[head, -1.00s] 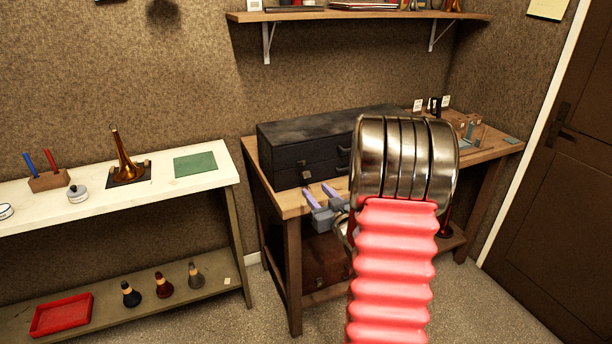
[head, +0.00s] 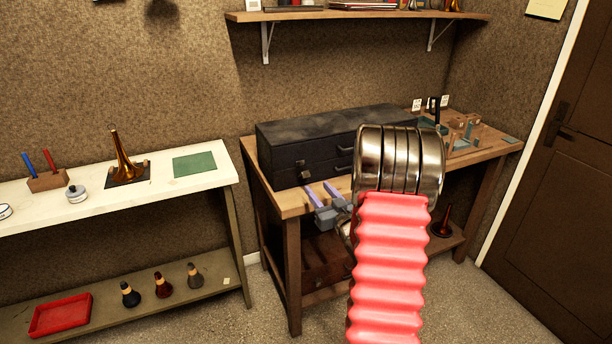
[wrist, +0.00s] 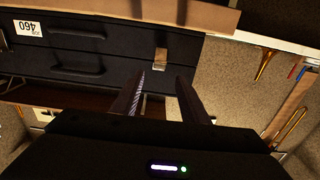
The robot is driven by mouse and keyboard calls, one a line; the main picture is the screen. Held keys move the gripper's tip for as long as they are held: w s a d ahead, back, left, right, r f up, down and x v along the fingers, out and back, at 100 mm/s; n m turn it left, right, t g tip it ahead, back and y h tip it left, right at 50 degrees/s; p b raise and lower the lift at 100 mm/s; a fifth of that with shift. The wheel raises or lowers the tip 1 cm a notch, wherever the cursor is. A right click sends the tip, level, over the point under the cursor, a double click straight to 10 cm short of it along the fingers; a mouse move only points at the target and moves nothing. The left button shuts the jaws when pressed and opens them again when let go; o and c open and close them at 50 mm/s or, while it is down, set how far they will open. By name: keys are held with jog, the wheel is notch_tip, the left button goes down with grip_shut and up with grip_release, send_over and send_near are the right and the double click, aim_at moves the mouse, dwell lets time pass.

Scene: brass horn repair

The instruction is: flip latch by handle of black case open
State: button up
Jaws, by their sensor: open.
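The black case (head: 300,138) lies on the wooden bench, with a seam along its front. A small brass-coloured latch (head: 304,168) sits on its front near the left end. In the wrist view the latch (wrist: 160,59) shows beyond my fingertips, between their lines; its position, open or shut, is unclear. Two dark handles, an upper one (wrist: 78,29) and a lower one (wrist: 78,70), are left of the latch there. My gripper (head: 321,190) is open and empty, in front of the case below the latch. In the wrist view my gripper (wrist: 159,80) appears apart from the latch.
My arm hides the case's right part in the head view. A white table (head: 215,171) stands left, with a brass bell (head: 123,168) and a green mat (head: 194,164). Small fixtures (head: 462,135) occupy the bench's right end. A shelf (head: 360,16) hangs above.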

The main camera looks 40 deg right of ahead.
aim_at(306, 175)
jog(key=x, duration=1)
jog(key=shift+w+d, duration=0.15)
jog(key=shift+w, duration=0.2)
jog(key=shift+c, duration=0.6)
grip_shut()
